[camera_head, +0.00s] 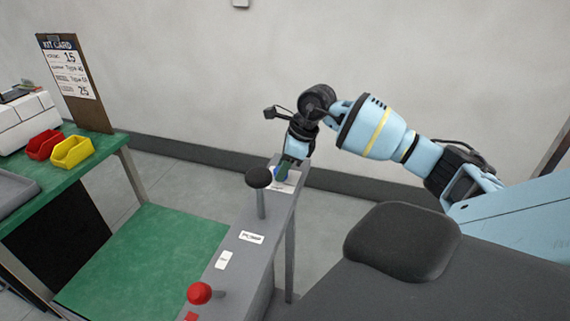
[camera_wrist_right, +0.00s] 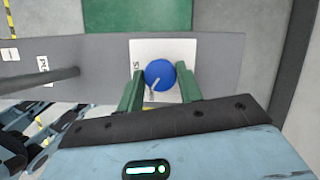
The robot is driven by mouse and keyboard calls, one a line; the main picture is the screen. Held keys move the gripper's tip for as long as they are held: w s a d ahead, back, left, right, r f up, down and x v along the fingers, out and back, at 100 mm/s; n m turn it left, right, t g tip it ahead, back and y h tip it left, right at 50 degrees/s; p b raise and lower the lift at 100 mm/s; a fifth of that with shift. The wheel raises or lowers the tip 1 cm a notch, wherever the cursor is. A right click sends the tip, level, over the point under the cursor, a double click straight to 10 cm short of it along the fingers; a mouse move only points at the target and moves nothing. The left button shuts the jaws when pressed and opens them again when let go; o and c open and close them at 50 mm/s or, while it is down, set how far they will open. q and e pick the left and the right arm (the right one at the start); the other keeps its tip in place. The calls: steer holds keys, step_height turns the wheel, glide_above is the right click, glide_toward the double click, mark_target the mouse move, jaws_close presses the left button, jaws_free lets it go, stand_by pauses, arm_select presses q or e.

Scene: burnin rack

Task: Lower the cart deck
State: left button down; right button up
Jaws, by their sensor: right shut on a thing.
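A blue round knob (camera_wrist_right: 160,75) with a pale pointer line sits on a white label plate on top of the grey console (camera_head: 235,286). My right gripper (camera_head: 285,170) reaches down to the console's far end. Its green fingers (camera_wrist_right: 160,91) are on either side of the blue knob, shut on it. The knob is mostly hidden in the head view. A flat green deck (camera_head: 150,262) lies low to the left of the console; its edge also shows at the top of the right wrist view (camera_wrist_right: 138,15). My left gripper is out of view.
A black-knobbed lever (camera_head: 258,179) and a red-knobbed lever (camera_head: 199,293) stand on the console nearer me. A green-topped bench at the left holds a red bin (camera_head: 44,145), a yellow bin (camera_head: 71,152) and a clipboard (camera_head: 76,80). A wall stands behind.

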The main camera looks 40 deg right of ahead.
steer(key=m+h+p, duration=0.1)
steer(key=m, duration=0.2)
steer(key=m+t+h, duration=0.1)
steer(key=m, duration=0.2)
steer(key=shift+s+a+r+p, duration=0.1)
steer(key=shift+a+p, duration=0.1)
steer(key=shift+p, duration=0.15)
steer(key=m+h+p, duration=0.1)
steer(key=m+h, duration=0.1)
steer(key=m, duration=0.2)
steer(key=shift+a+m, duration=0.1)
steer(key=shift+m, duration=0.2)
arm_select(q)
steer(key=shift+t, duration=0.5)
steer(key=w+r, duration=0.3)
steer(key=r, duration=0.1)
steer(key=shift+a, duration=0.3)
arm_select(e)
steer(key=shift+m, duration=0.4)
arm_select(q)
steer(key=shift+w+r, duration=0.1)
arm_select(e)
steer(key=o, duration=1)
steer(key=v, duration=0.7)
steer(key=shift+a+r, duration=0.15)
steer(key=shift+r, duration=0.1)
